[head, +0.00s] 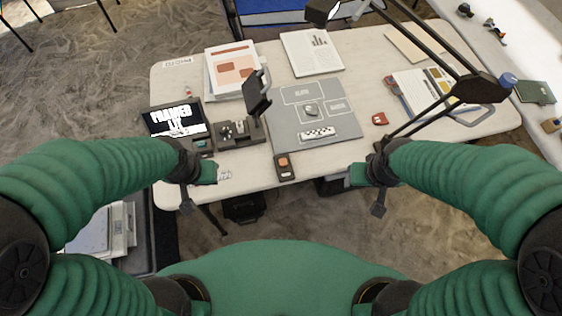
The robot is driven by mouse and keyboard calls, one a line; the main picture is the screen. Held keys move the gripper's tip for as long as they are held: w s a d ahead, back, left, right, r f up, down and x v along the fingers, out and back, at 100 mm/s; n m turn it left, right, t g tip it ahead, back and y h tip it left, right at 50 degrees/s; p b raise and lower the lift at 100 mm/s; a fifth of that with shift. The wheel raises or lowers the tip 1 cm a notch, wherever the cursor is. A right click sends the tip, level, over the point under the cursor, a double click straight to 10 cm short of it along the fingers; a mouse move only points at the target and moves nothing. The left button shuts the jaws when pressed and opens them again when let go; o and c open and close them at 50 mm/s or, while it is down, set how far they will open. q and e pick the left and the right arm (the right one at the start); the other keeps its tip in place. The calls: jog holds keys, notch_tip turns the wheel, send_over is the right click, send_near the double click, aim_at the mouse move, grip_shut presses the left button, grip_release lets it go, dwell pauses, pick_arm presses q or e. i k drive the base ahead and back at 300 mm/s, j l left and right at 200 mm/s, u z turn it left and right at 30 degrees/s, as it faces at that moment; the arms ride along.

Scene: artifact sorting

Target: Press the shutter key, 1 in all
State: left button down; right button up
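A small dark box with an orange-red button (284,162), which looks like the shutter key, lies at the near edge of the table, just below the grey mat (284,122). A camera-like dark device (257,95) stands on a base left of the mat. A small grey artifact (311,109) and a black-and-white scale bar (317,133) lie on the mat. My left gripper (208,173) is at the near table edge, left of the button box. My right gripper (358,174) is right of it, by the same edge. Both are apart from the box; their finger gaps are unclear.
A screen with white text (177,119) stands at the left of the white table (232,185). Papers (312,52) lie at the back. A black lamp arm (440,100) crosses the right side. A small red item (380,119) lies right of the mat.

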aim_at(283, 163)
jog(key=u, duration=1.35)
jog(key=l+u, duration=0.35)
jog(key=k+l, duration=0.1)
jog(key=l, duration=0.25)
jog(key=k+l, duration=0.15)
jog(key=l, duration=0.25)
jog(key=k+l, duration=0.1)
jog(key=l, duration=0.25)
jog(key=k+l, duration=0.15)
jog(key=l, duration=0.2)
